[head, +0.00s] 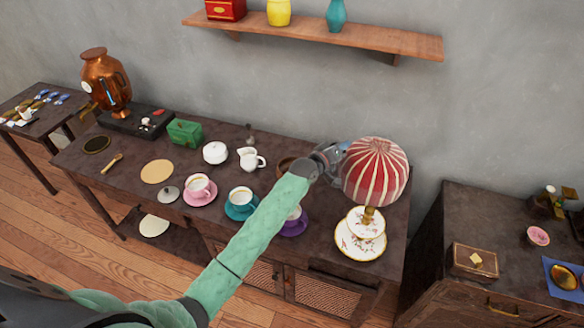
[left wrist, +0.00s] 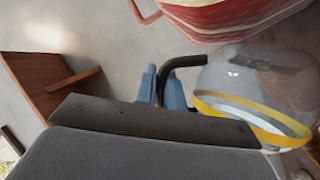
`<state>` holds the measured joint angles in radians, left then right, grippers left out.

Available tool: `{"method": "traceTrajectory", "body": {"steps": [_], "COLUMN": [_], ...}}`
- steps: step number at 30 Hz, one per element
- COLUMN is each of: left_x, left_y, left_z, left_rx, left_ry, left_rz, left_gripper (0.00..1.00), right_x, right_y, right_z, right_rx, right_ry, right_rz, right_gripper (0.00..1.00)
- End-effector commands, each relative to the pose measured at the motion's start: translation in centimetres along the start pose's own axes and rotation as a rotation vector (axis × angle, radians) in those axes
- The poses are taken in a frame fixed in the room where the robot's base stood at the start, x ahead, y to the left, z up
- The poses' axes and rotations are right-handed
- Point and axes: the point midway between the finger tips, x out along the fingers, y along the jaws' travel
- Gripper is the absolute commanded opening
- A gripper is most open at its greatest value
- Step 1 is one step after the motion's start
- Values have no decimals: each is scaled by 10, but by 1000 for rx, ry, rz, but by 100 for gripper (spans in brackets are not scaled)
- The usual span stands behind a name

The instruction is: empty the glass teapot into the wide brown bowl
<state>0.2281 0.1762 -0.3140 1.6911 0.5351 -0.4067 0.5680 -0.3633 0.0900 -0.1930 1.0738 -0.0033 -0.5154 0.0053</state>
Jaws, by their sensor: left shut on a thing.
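The glass teapot (left wrist: 245,85) shows in the left wrist view as a clear rounded body with a yellow band and a black handle (left wrist: 185,62). My left gripper (left wrist: 163,90) is shut on that handle. In the head view my left gripper (head: 336,156) is beside a red-and-white striped dome (head: 376,172); I cannot make out the teapot there. The striped dome (left wrist: 225,18) also shows above the teapot in the wrist view. A brown bowl (head: 285,164) stands on the table behind my left arm, partly hidden by it. My right gripper is not in view.
A white creamer (head: 250,159), a pink cup (head: 199,188) and a teal-saucer cup (head: 240,197) are left of my arm. A wall shelf (head: 310,34) hangs above.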

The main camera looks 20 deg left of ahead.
Motion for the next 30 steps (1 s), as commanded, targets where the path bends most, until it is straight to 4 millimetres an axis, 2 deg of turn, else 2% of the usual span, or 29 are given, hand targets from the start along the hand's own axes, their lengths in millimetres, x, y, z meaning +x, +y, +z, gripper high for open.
{"method": "traceTrajectory", "body": {"steps": [9,30], "left_x": [-2,-8], "left_y": [1,3], "left_z": [-6,-20], "left_rx": [-26,-99], "left_ry": [7,23], "left_rz": [12,42], "left_gripper": [0,0], "right_x": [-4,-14], "right_y": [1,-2], "right_z": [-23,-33], "right_rx": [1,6], "right_ry": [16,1], "right_rz": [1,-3], "right_gripper": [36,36]}}
